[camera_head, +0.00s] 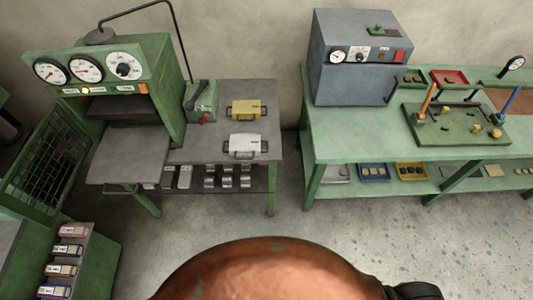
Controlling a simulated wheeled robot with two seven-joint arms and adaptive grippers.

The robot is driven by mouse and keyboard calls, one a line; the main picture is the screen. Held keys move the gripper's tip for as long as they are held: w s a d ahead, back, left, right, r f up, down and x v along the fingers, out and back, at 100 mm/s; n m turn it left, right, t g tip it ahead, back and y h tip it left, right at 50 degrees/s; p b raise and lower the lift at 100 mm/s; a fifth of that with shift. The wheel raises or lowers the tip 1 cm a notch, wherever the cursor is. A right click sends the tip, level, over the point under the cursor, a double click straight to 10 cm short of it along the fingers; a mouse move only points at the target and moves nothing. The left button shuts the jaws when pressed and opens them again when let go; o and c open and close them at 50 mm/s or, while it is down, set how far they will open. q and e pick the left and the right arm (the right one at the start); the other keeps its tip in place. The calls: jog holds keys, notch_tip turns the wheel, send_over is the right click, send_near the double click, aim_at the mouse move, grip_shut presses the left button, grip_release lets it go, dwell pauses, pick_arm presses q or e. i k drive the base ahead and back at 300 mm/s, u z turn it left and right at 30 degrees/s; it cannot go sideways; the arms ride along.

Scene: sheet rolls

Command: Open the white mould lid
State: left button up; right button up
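The white mould (245,144) lies on the dark top of the green bench, near its front right edge. It is a flat block with dark handles at its sides and a dark handle or latch along its front. Its lid looks shut, lying flat on it. A similar yellow mould (246,108) lies just behind it. Neither of my grippers is in view, and nothing touches the white mould.
A green press with gauges (95,70) stands left of the moulds, and a small green device (201,101) stands behind left. A grey-blue oven (360,62) sits on the right bench. Floor (285,200) between the benches is clear.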

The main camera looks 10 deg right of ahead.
aim_at(238, 142)
jog(key=z, duration=0.65)
jog(key=i, duration=0.7)
jog(key=z, duration=0.2)
